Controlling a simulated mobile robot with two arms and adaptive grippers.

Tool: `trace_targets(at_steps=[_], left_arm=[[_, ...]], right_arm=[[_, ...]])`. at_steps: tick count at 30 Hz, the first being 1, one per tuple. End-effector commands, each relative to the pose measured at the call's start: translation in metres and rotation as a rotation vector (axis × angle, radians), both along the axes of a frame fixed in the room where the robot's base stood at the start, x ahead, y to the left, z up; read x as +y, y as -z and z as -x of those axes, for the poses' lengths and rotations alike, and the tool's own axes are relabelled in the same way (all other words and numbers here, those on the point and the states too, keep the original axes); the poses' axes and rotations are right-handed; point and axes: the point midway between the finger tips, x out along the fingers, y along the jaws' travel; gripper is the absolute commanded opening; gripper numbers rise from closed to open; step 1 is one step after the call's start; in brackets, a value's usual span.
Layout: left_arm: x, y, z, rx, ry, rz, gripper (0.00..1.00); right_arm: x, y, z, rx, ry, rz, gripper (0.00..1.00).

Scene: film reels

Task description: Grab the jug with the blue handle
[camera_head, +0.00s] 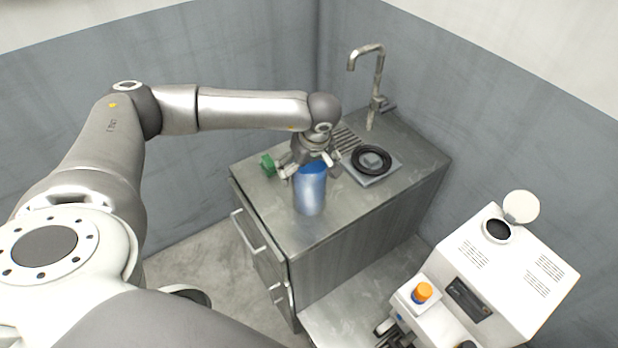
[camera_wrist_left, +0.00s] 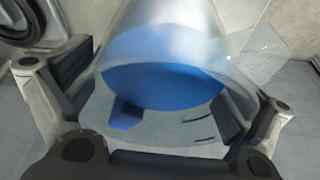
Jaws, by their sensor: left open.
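The jug (camera_head: 311,195) stands upright on the metal counter in the head view, a pale bluish cylinder with a blue top. My left gripper (camera_head: 311,167) is at the jug's top, with its fingers spread to either side. In the left wrist view the jug (camera_wrist_left: 185,35) fills the space between the open fingers, with a large blue round face and a small blue piece, perhaps the handle (camera_wrist_left: 126,113), low on it. I cannot tell whether the fingers touch it. The gripper hides part of the jug's top in the head view. My right gripper is not in view.
A black reel (camera_head: 371,159) lies on the right of the counter (camera_head: 330,232), by the tap (camera_head: 377,85). A small green object (camera_head: 267,163) is left of the gripper.

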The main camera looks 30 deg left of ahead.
Motion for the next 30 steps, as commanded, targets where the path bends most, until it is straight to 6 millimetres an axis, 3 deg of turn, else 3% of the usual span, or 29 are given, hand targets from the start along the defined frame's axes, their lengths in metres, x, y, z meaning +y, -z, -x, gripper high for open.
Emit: trace_targets(at_steps=[2, 21, 30], left_arm=[[-0.0003, -0.0002, 0.0, -0.001, 0.0, 0.0, 0.93], [0.0, 0.0005, 0.0003, 0.001, 0.0, 0.0, 0.12], [0.0001, 0.0008, 0.0015, 0.004, -0.001, 0.0, 0.11]], right_arm=[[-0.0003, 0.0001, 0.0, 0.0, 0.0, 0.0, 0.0], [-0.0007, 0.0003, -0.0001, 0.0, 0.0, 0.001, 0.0], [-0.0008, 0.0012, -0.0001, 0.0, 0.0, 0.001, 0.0]])
